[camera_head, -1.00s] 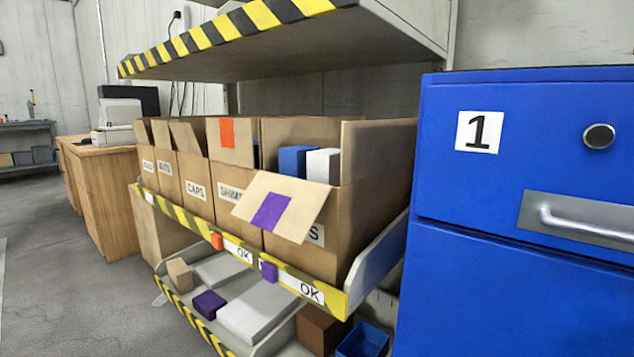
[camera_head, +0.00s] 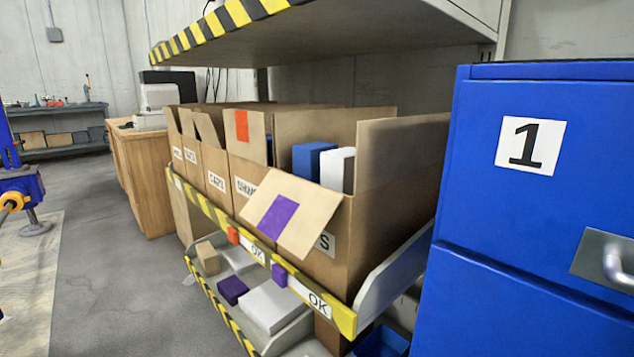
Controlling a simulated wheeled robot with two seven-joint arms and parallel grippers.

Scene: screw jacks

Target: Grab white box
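A white box (camera_head: 338,169) stands upright inside the nearest open cardboard carton (camera_head: 372,228) on the middle shelf, beside a blue box (camera_head: 312,160). Only its upper part shows; the carton's front hides the rest. A larger flat white box (camera_head: 270,305) lies on the lower shelf, partly under the shelf above. Neither of my grippers shows in the head view.
A blue cabinet (camera_head: 480,220) marked 1 stands close on the right. Several cartons line the middle shelf, with a striped upper shelf (camera_head: 330,36) above them. A purple box (camera_head: 232,290) sits on the lower shelf. Grey floor (camera_head: 110,270) is clear on the left.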

